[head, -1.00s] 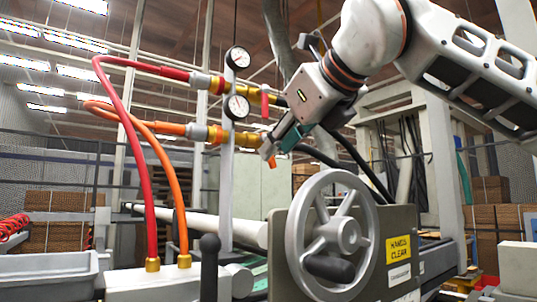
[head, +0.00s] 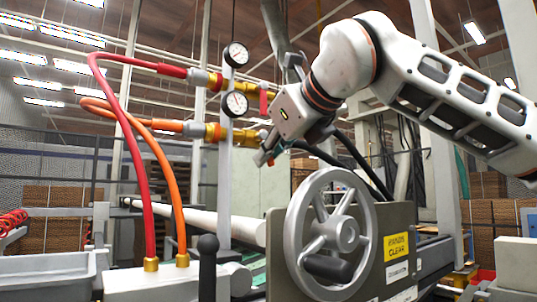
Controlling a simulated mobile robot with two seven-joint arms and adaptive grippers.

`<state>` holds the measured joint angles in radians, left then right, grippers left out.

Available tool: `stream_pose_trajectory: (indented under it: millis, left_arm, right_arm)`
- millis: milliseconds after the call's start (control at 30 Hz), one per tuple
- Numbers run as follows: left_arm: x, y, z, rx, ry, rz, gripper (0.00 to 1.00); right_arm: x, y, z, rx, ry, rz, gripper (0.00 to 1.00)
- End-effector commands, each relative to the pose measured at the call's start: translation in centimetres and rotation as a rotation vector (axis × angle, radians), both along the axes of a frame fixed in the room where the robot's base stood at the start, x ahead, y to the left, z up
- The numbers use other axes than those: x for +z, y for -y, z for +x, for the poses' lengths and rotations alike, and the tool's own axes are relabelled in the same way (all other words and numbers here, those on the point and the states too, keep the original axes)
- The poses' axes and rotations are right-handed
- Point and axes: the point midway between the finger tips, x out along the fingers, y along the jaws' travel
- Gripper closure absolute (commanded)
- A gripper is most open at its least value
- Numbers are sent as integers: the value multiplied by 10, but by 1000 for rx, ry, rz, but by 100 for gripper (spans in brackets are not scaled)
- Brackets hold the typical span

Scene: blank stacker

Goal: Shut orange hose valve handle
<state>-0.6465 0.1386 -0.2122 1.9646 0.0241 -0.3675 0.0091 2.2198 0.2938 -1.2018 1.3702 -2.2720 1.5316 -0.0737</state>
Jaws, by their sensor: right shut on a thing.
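The orange hose (head: 160,148) loops up from the base and runs into a brass valve fitting (head: 214,132) beside the lower gauge. My right gripper (head: 264,156) is just right of the post, below the orange line's brass pipe. It is shut on the orange valve handle (head: 270,163), of which only a small orange tip shows by the fingers. The fingers hide the rest of the handle, so its exact angle is hard to tell. My left gripper is not in view.
The red hose (head: 118,105) runs to an upper valve whose red handle (head: 263,103) hangs down close above my gripper. Two gauges (head: 236,54) sit on a grey post. A large handwheel (head: 338,235) stands below in front, with a black lever (head: 208,265) to its left.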

Motion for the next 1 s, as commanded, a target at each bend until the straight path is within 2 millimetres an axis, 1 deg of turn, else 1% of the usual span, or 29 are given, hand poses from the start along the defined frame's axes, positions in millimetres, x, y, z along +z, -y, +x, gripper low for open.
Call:
stream_pose_trajectory:
  millis: [100,200,300,633,667,700,1000]
  left_arm:
    - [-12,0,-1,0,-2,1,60]
    - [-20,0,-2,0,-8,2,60]
    - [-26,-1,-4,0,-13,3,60]
    - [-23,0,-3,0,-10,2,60]
    - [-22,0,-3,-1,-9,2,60]
    - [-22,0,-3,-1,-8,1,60]
    - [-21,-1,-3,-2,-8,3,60]
  right_arm:
    - [-4,-3,-2,-1,-73,105,100]
    - [-4,-7,-5,0,-147,206,100]
    - [-3,-9,-7,0,-194,271,100]
    - [-1,-10,-8,0,-211,294,100]
    - [-1,-10,-8,0,-211,294,82]
    - [-1,-10,-8,0,-211,294,72]
    - [-1,-10,-8,-1,-211,292,72]
